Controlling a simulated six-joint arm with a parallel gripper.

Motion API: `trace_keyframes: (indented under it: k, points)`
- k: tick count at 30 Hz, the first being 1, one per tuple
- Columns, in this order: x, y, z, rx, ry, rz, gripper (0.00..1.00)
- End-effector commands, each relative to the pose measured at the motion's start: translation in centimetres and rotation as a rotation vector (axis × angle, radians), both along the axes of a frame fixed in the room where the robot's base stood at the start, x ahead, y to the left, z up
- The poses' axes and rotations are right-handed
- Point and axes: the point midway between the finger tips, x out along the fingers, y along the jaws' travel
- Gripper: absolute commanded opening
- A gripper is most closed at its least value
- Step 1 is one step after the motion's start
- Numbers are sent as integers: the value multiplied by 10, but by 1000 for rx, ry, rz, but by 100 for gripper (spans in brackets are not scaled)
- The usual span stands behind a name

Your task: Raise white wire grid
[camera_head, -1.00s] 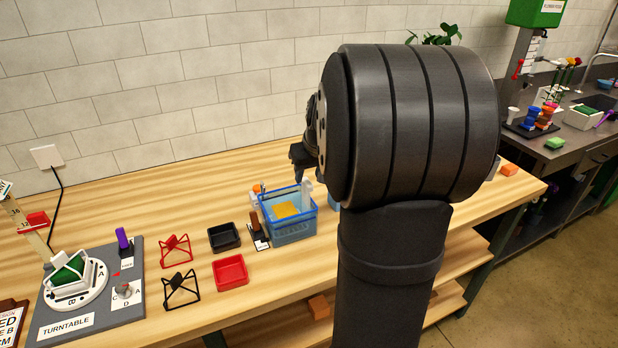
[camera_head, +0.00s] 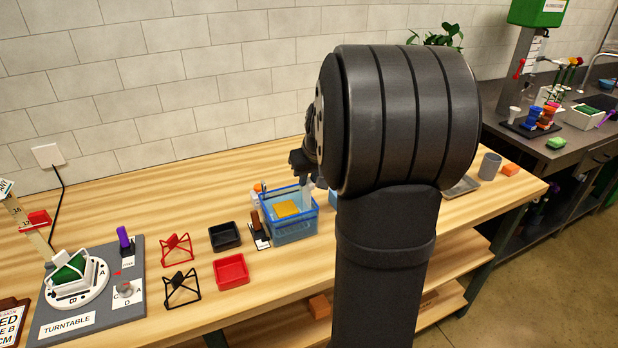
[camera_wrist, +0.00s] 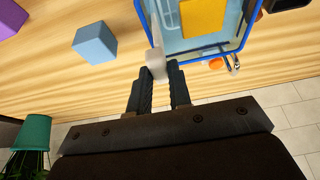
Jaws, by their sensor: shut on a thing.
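My gripper (camera_wrist: 159,84) points down over the right side of the blue-rimmed clear bin (camera_wrist: 243,40). Its fingers are shut on the pale upright handle of what seems to be the white wire grid (camera_wrist: 156,66). The pale handle also shows in the head view (camera_head: 306,194), reaching down into the bin. A yellow-orange block (camera_head: 286,208) lies inside the bin, left of the handle. My arm hides part of the area to the right.
Left of the bin are a black tray (camera_head: 224,235), a red tray (camera_head: 231,271), and red (camera_head: 177,248) and black (camera_head: 181,289) wire frames. A turntable (camera_head: 75,282) stands further left. A blue cube (camera_wrist: 95,43) is near the bin. A grey cup (camera_head: 489,166) stands at the right.

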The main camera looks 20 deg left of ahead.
Motion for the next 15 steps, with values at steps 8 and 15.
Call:
trace_keyframes:
  k: [8, 15]
  points:
    - [1, 1, 59, 2, -7, 1, 0]
    - [1, 0, 79, 2, -5, -1, 0]
